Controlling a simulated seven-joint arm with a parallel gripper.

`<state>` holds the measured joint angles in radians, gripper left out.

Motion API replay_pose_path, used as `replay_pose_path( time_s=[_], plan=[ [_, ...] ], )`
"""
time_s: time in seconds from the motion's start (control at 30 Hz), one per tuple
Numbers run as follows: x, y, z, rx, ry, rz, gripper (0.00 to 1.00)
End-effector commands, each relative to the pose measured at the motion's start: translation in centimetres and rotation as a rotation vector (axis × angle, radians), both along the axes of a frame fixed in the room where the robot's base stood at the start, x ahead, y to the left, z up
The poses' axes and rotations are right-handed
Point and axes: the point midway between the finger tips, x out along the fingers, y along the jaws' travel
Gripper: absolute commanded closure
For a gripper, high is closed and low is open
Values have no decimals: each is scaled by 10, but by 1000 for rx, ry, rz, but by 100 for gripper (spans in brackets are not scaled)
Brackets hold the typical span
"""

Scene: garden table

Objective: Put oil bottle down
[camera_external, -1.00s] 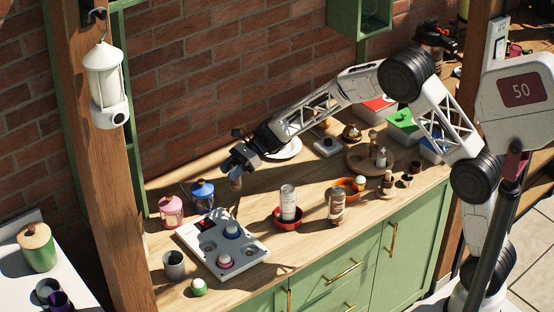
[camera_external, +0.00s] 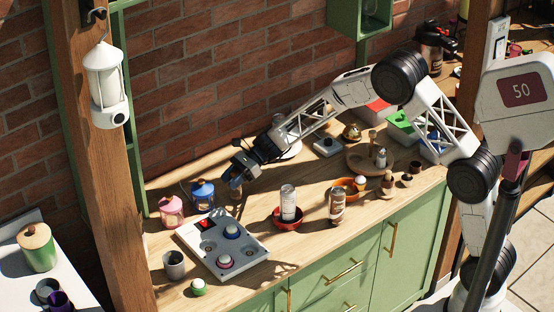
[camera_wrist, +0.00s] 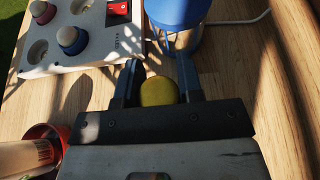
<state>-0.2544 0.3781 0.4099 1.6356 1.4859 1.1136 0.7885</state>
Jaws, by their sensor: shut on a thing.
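The oil bottle (camera_external: 236,189) is a small bottle seen below my gripper (camera_external: 243,167) in the external view, just right of the blue lantern. My gripper is shut on the bottle from above. The bottle looks about upright and low over the wooden table (camera_external: 255,210). I cannot tell whether its base touches the wood, as my gripper hides the lower part in the wrist view.
A blue lantern (camera_external: 203,194) stands close by; it also shows ahead in the wrist view (camera_wrist: 178,12). A white board with a red switch (camera_external: 243,262) lies in front. Bare wood lies around the bottle.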

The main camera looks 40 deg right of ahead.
Motion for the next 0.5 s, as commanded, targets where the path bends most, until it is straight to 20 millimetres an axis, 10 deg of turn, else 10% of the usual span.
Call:
replay_pose_path(
  time_s=[0.1,0.13,0.27,0.5],
  plan=[
    [0,0,-2,0,0,0,92],
    [0,0,-2,0,0,0,61],
    [0,0,-2,0,0,0,41],
    [0,0,-2,0,0,0,40]
  ],
)
